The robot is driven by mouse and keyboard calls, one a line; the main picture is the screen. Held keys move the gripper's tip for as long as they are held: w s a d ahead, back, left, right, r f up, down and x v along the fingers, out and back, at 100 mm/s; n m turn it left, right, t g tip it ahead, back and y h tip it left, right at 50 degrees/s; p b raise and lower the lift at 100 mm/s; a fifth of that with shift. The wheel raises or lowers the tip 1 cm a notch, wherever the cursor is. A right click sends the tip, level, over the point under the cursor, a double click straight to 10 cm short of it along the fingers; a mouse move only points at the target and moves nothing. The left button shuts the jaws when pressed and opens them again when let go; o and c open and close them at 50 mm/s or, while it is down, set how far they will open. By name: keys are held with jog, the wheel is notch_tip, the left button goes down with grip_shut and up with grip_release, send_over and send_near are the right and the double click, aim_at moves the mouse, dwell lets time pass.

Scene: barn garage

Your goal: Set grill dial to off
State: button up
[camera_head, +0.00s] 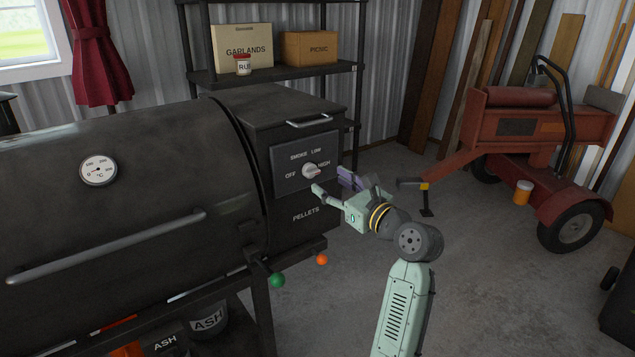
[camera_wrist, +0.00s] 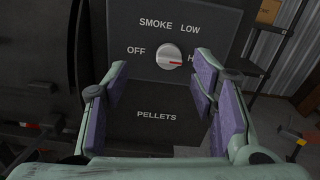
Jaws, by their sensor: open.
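The grill dial (camera_head: 311,170) is a round silver-white knob on the dark control panel of the pellet box (camera_head: 306,200). The labels OFF, SMOKE, LOW and HIGH run around it. In the wrist view the dial (camera_wrist: 167,55) shows a red mark on its right side, toward HIGH. OFF (camera_wrist: 136,50) is to its left. My gripper (camera_head: 330,183) is open and empty, just in front of the panel and slightly below the dial. In the wrist view its purple-padded fingers (camera_wrist: 160,82) are spread to either side, apart from the dial.
The grill's black barrel (camera_head: 120,190) with its long handle is left of the panel. A shelf (camera_head: 285,75) with boxes stands behind, and a red machine (camera_head: 530,130) stands right. The floor between is mostly clear.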

aim_at(315, 173)
jog(key=shift+m, duration=0.8)
jog(key=x, duration=0.3)
jog(key=d+f+p+x, duration=0.1)
jog(key=x, duration=0.2)
jog(key=w+x, duration=0.1)
jog(key=x, duration=0.2)
jog(key=shift+d+f, duration=0.15)
jog(key=shift+f, duration=0.1)
jog(key=shift+c, duration=0.3)
jog(key=c, duration=1.1)
